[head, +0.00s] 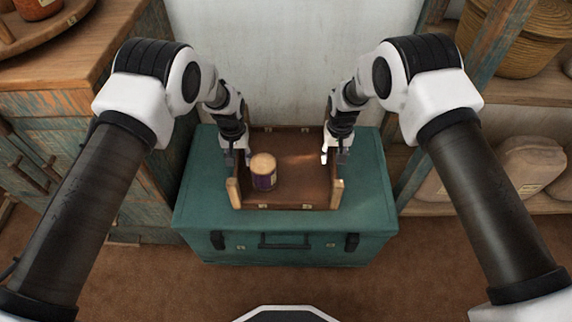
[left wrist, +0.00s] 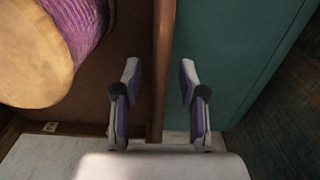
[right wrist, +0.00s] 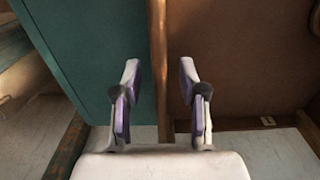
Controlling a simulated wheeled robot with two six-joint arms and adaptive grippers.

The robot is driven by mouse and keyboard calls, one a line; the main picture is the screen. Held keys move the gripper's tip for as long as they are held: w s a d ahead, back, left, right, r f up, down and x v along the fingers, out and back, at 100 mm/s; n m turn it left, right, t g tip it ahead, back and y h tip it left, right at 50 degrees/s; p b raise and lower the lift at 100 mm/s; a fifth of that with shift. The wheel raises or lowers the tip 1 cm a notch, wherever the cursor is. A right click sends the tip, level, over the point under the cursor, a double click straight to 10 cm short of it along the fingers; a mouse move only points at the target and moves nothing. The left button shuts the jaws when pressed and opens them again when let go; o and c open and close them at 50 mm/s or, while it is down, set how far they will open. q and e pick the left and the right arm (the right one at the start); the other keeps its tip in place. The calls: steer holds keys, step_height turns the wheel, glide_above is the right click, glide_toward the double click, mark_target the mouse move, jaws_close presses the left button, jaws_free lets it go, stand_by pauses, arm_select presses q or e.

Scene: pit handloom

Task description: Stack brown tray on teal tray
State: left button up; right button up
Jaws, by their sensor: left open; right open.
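The brown tray (head: 300,180) lies flat on top of a teal trunk (head: 200,205); I see no separate teal tray. A spool of purple thread (head: 264,175) with pale wooden ends stands inside the tray, left of its middle. My left gripper (head: 235,158) is open at the tray's left wall, its fingers on either side of that wall in the left wrist view (left wrist: 162,90). My right gripper (head: 336,157) is open at the tray's right wall, its fingers on either side of the wall in the right wrist view (right wrist: 158,90). Contact with the walls cannot be told.
The trunk has a front handle (head: 284,243) and dark latches. A worn wooden cabinet (head: 50,130) stands at left. Shelves with a basket (head: 520,50) and sacks (head: 530,165) stand at right. A white wall (head: 285,60) is close behind. Brown floor is clear in front.

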mark_target(238, 154)
arm_select(q)
steer(key=shift+f, duration=0.85)
arm_select(e)
steer(key=shift+f, duration=0.85)
arm_select(q)
jaws_close()
arm_select(e)
jaws_close()
steer(key=shift+r, duration=0.1)
